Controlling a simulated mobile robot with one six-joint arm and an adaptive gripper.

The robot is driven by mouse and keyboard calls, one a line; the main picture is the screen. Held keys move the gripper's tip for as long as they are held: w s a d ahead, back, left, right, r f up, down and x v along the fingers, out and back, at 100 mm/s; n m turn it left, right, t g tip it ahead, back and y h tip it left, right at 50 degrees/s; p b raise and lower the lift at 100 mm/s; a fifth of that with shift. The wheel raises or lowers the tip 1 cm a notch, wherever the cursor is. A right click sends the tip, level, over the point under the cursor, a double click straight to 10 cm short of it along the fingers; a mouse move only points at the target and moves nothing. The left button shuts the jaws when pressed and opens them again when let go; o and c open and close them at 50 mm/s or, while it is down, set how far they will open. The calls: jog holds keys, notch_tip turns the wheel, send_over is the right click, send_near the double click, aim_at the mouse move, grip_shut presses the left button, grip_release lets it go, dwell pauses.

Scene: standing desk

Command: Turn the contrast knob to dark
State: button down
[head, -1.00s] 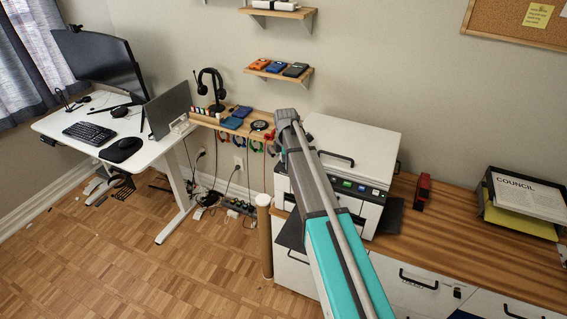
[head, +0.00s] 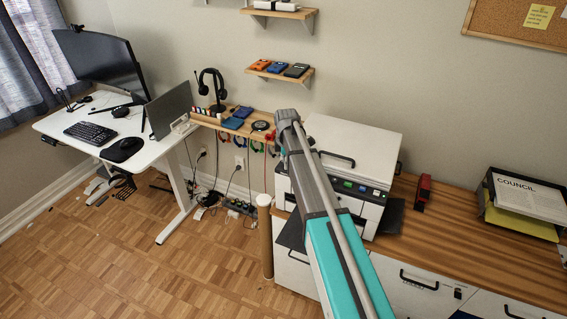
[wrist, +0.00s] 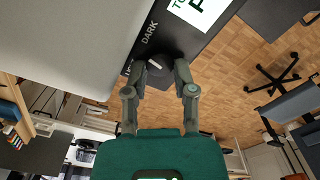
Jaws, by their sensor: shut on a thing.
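The contrast knob (wrist: 157,66) is a small dark round knob with a pale mark, on the dark control strip of the copier. The word DARK is printed beside it, towards the top of the wrist view; other lettering is partly hidden by my left finger. My gripper (wrist: 160,70) is shut on the knob, one finger on each side of it. In the head view the copier (head: 350,135) stands on the wooden cabinet top. My arm reaches over its left side and hides the knob; my gripper cannot be seen there.
A green-lit display (head: 348,184) and buttons sit on the copier's front. A wooden post (head: 266,240) stands left of the cabinet.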

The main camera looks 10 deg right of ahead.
jog(key=m, duration=0.5)
jog(key=shift+w+d, duration=0.15)
jog(key=shift+d, duration=0.05)
jog(key=shift+m, duration=2.2)
jog(key=c, duration=0.7)
grip_release()
